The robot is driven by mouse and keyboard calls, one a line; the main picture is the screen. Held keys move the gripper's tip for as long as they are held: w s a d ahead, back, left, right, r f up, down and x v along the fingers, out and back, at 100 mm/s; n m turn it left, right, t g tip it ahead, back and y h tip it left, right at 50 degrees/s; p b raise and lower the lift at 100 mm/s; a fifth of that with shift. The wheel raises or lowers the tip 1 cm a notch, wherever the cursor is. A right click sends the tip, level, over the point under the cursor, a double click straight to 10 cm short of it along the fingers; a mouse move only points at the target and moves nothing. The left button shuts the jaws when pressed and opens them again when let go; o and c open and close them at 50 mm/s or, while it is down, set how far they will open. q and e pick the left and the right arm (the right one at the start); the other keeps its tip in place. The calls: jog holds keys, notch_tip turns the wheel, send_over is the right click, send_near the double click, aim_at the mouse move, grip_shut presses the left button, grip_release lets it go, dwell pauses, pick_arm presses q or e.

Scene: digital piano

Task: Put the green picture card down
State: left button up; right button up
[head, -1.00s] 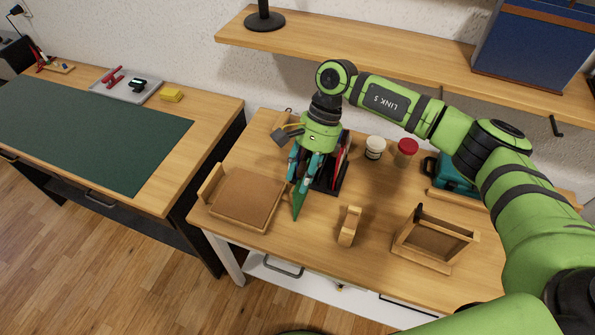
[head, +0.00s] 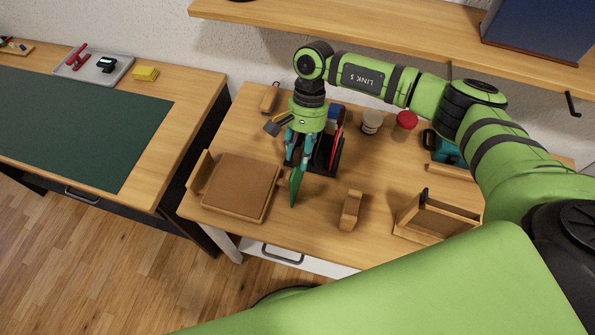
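The green picture card (head: 296,188) is seen nearly edge-on, upright, with its lower end pointing down. My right gripper (head: 298,164) is shut on its upper part, and the fingers hide some of it. The card is just right of a wooden tray with a brown pad (head: 240,187) and in front of a black rack (head: 324,168) holding red and blue cards. I cannot tell whether the card's lower edge touches the table. My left gripper is not in view.
A small wooden stand (head: 351,210) and an open wooden box (head: 436,218) stand to the right. Two jars, one white (head: 371,122) and one red-lidded (head: 405,121), are behind. A shelf (head: 400,28) overhangs the back. Bare tabletop lies between tray and stand.

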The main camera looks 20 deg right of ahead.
aim_at(298, 173)
jog(key=x, duration=0.4)
jog(key=shift+s+f, duration=0.1)
jog(key=shift+f, duration=0.25)
grip_shut()
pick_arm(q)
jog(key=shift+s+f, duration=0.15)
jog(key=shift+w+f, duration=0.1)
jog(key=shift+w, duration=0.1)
pick_arm(e)
jog(key=shift+r, duration=0.15)
